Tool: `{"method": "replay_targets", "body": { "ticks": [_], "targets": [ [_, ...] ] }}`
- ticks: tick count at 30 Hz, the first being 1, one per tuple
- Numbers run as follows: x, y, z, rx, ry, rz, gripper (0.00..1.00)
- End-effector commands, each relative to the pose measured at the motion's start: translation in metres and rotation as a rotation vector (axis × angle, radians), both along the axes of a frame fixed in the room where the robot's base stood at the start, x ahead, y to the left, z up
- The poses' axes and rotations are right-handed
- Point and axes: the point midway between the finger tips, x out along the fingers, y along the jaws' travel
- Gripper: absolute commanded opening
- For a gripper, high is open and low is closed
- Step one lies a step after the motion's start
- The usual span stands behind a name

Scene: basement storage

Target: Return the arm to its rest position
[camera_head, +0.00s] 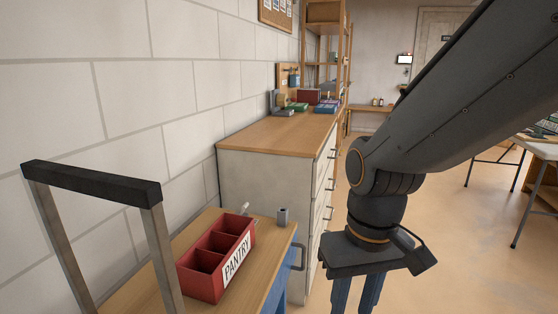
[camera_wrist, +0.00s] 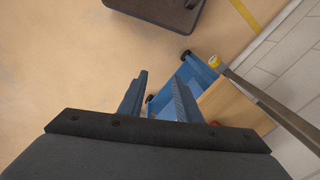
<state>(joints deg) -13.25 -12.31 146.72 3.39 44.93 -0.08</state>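My gripper (camera_head: 357,296) points down at the right of the cart in the head view, above the floor, with its fingertips cut off by the lower edge. In the wrist view the two blue fingers of my gripper (camera_wrist: 158,95) stand apart with nothing between them but floor and part of the blue cart behind. My arm reaches in from the upper right and bends downward at the wrist.
A wooden-topped cart (camera_head: 213,224) holds a red PANTRY box (camera_head: 222,265) and a small grey cup (camera_head: 283,216). A drawer cabinet (camera_head: 262,177) stands behind it against the wall. A table (camera_head: 541,147) stands at right. Floor between is clear.

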Motion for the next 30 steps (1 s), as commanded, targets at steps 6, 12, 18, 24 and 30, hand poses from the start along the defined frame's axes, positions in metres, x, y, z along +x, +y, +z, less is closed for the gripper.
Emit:
{"method": "replay_targets", "body": {
  "ticks": [6,12,18,24,30],
  "targets": [
    [0.0,-0.02,0.027,-0.011,0.004,-0.057,0.31],
    [-0.002,-0.044,0.054,-0.026,0.008,-0.125,0.31],
    [-0.004,-0.065,0.07,-0.034,0.009,-0.178,0.31],
    [-0.005,-0.072,0.075,-0.038,0.007,-0.198,0.31],
    [-0.004,-0.073,0.073,-0.039,0.007,-0.199,0.31]
  ]
}}
